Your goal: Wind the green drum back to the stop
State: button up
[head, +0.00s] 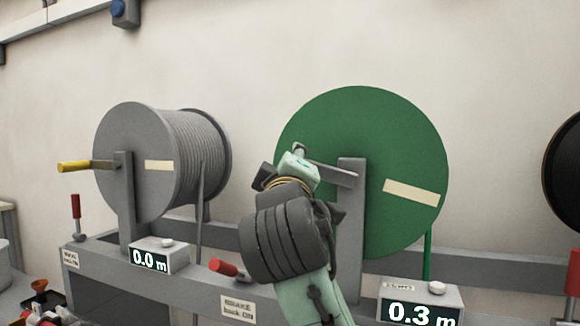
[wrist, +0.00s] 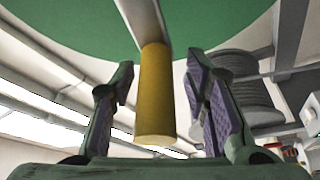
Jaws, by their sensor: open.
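The green drum (head: 370,125) stands on the bench rack, a pale strip on its face. Its crank arm (head: 335,174) runs up and left from the hub post (head: 350,235) to my gripper (head: 292,165). In the wrist view the crank's yellow handle (wrist: 155,95) lies between the two fingers of my gripper (wrist: 160,82). The fingers are open, with a gap on each side of the handle. In the head view my gripper and wrist hide the handle. The counter box (head: 420,305) below the drum reads 0.3 m.
A grey drum (head: 140,190) with a yellow crank handle (head: 74,166) stands left; its counter (head: 158,258) reads 0.0 m. A red brake lever (head: 224,267) leans left beside my arm, near a brake label (head: 238,307). Another red lever (head: 76,208) stands upright. A black drum (head: 566,175) is at the right edge.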

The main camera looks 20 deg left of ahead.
jog(key=shift+s, duration=0.15)
jog(key=v, duration=1.1)
jog(key=shift+s, duration=0.35)
jog(key=shift+d+f, duration=0.1)
jog(key=shift+d, duration=0.05)
